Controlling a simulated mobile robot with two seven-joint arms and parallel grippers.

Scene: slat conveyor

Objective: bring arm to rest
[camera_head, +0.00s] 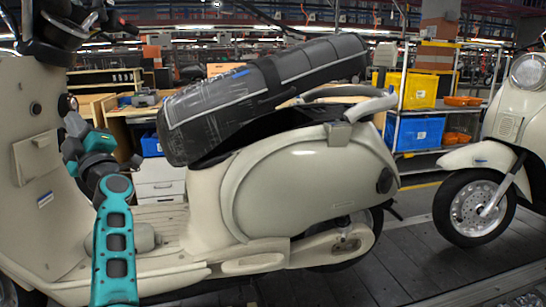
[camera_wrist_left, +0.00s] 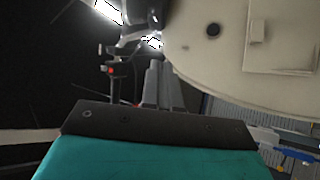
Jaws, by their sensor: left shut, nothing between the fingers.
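My left arm (camera_head: 115,245) comes up from the bottom left in the head view. Its left gripper (camera_head: 72,128) is in front of the front shield of a cream scooter (camera_head: 300,190). I cannot tell from this view whether it touches the shield. In the left wrist view the grey fingers (camera_wrist_left: 162,88) are together with nothing between them, and the cream shield (camera_wrist_left: 225,45) fills the upper right. A dark, plastic-wrapped seat (camera_head: 260,95) sits tilted on the scooter, its right end higher. My right gripper is not in view.
A second scooter (camera_head: 480,185) stands at the right on the slat conveyor (camera_head: 400,265). Behind are a rack with a yellow bin (camera_head: 411,90) and a blue bin (camera_head: 421,133), and a white drawer cabinet (camera_head: 158,178). The conveyor between the scooters is clear.

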